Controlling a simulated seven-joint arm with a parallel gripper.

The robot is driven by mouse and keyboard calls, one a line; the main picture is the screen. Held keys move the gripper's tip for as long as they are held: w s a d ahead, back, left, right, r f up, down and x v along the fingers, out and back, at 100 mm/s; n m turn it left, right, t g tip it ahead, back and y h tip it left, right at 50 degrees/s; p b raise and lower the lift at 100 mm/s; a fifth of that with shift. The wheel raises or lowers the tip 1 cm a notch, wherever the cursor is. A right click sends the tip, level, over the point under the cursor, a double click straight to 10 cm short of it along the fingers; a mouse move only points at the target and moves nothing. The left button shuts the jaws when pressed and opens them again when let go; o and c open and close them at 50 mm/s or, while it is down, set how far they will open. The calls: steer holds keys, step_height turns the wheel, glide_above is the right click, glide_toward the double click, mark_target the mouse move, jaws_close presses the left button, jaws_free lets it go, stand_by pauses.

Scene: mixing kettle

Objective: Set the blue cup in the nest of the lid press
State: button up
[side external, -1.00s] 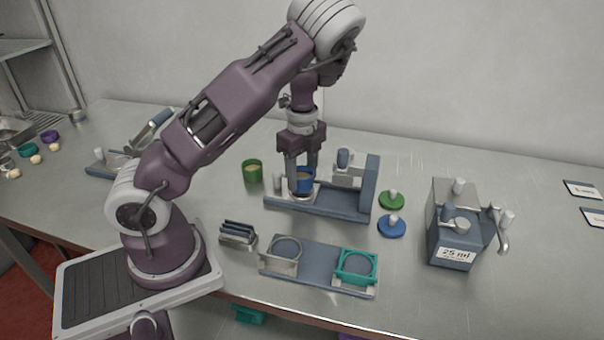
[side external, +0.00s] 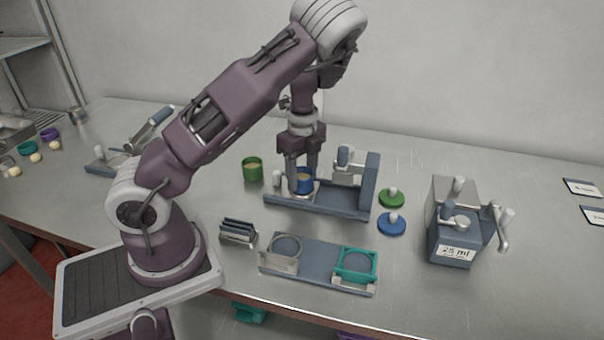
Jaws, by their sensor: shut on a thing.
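The blue cup (side external: 304,181) is at the left end of the lid press (side external: 332,206), with tan contents visible at its top. My gripper (side external: 303,180) points straight down with its fingers on either side of the cup, shut on it. The cup stands upright at the pale round nest (side external: 301,196) of the press. I cannot tell whether its base is fully seated, as a finger hides part of it. The press head and upright (side external: 368,185) stand at the right end.
A green cup (side external: 252,169) stands left of the press. A green lid (side external: 391,197) and a blue lid (side external: 391,223) lie to its right. A two-ring fixture (side external: 318,268) and a small slotted rack (side external: 238,232) are in front. A 25 ml dispenser (side external: 456,225) stands at right.

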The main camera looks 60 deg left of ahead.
steer(key=shift+f, duration=0.2)
steer(key=o, duration=1.6)
steer(key=shift+r, duration=3.5)
